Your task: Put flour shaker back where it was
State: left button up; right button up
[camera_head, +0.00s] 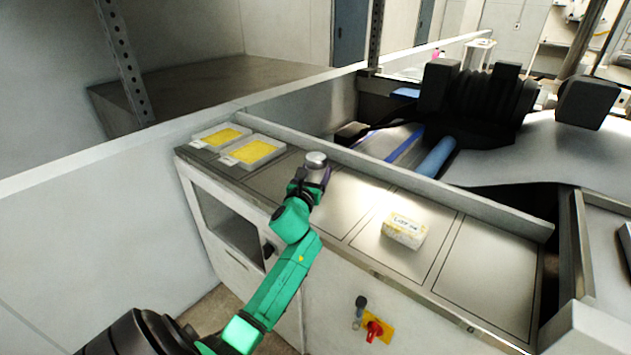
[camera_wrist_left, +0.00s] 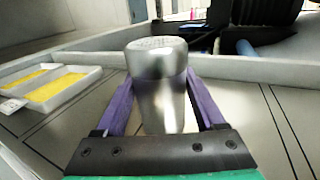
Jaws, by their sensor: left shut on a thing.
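The flour shaker (camera_wrist_left: 158,85) is a shiny metal cylinder with a rounded lid. In the left wrist view it is upright between the two purple fingers of my left gripper (camera_wrist_left: 160,112), which is shut on it. In the head view the shaker's top (camera_head: 316,158) shows above my left gripper (camera_head: 314,176), over the steel counter (camera_head: 350,195). I cannot tell whether its base touches the counter, because the gripper hides it. My right gripper is not in view.
Two white trays with yellow contents (camera_head: 222,137) (camera_head: 253,152) lie at the counter's left end. A labelled pale block (camera_head: 404,231) lies to the right. A raised rail (camera_head: 400,175) runs along the back. Outlined panels between shaker and block are clear.

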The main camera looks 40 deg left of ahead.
pick_arm(q)
jog(key=shift+f, duration=1.15)
jog(key=o, duration=1.6)
jog(key=shift+c, duration=0.2)
jog(key=shift+r, duration=0.3)
jog(key=b+v, duration=0.1)
jog(key=v, duration=1.1)
jog(key=shift+s, duration=0.15)
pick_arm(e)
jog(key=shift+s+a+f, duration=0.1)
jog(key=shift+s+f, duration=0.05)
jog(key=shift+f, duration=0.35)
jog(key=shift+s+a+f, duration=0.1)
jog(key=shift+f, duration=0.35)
pick_arm(q)
jog(key=shift+f, duration=0.15)
